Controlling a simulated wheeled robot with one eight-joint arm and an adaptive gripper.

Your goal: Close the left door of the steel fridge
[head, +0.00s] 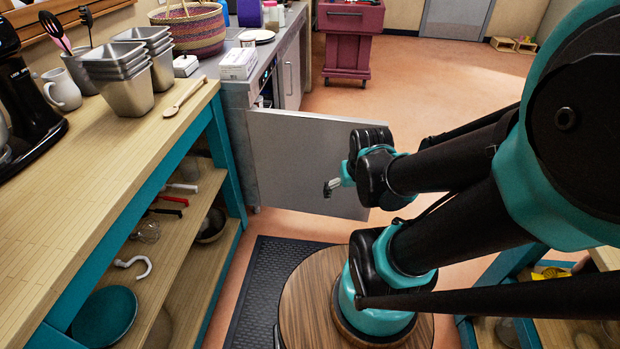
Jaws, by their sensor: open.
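The left door of the steel fridge (290,160) stands swung open in the middle of the head view, a flat grey panel reaching out from the counter across the floor. Its right part is hidden behind my arm. The steel fridge (291,82) is set under the counter behind it, with another door shut. A narrow dark opening shows at the hinge side. My gripper (330,188) is open and empty, in front of the open door's face in the picture. I cannot tell whether it touches the door.
A wooden counter (110,150) with teal legs and loaded shelves runs along the left. A dark mat (262,280) lies on the floor. A red cart (349,40) stands at the back. Open floor (440,85) lies beyond the door. Another shelf unit (545,330) is at lower right.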

